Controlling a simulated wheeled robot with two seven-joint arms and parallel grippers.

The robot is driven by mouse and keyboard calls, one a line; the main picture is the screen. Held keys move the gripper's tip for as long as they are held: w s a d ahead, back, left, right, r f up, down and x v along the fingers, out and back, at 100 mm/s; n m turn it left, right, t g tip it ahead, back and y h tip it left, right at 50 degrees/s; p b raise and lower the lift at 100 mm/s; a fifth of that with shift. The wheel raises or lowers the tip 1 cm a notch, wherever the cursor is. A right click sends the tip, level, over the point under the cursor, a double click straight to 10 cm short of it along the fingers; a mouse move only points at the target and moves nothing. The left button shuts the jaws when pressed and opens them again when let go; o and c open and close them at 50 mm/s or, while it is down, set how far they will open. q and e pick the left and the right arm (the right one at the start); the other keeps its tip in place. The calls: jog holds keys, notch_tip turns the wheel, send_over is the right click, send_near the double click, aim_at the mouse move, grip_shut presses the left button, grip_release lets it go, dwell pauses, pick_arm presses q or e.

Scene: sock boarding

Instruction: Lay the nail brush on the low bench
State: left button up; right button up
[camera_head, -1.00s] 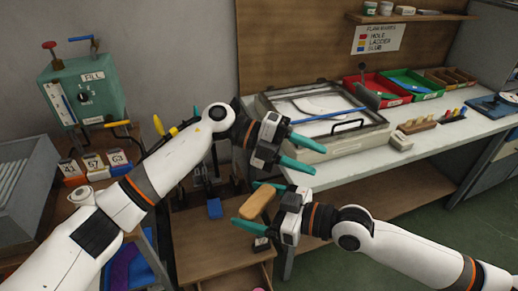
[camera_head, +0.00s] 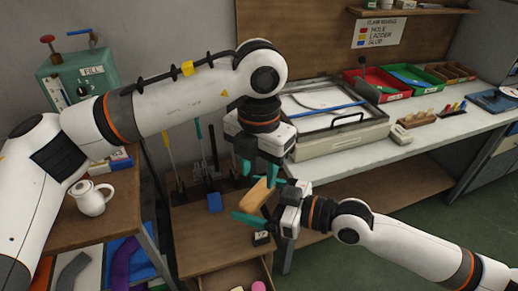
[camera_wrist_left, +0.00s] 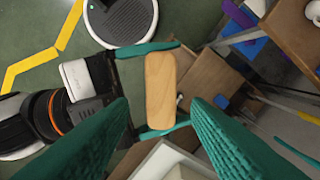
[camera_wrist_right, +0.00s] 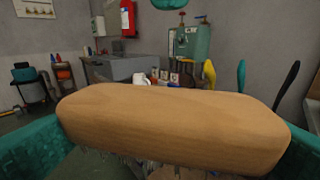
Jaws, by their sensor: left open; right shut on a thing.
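The nail brush (camera_head: 262,192) is a long wooden block with rounded ends. My right gripper (camera_head: 254,204) is shut on it, one finger at each end, and holds it in the air. In the right wrist view the brush (camera_wrist_right: 175,125) fills the front, with pale bristles showing under it. My left gripper (camera_head: 258,168) is open and empty, pointing down just above the brush. In the left wrist view the brush (camera_wrist_left: 160,90) lies between and beyond the open left fingers. The low wooden bench (camera_head: 205,248) stands below and to the left of the brush.
A blue block (camera_head: 215,203) and upright tools stand at the low bench's back. An open drawer (camera_head: 240,276) is at its front. The higher worktop (camera_head: 345,168) with a framed tray is on the right. A white jug (camera_head: 92,198) stands on the left table.

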aim_at(259, 194)
pick_arm(q)
jog(key=shift+f, duration=3.2)
jog(key=c, duration=0.7)
jog(key=shift+c, duration=0.6)
pick_arm(e)
jog(key=o, duration=0.8)
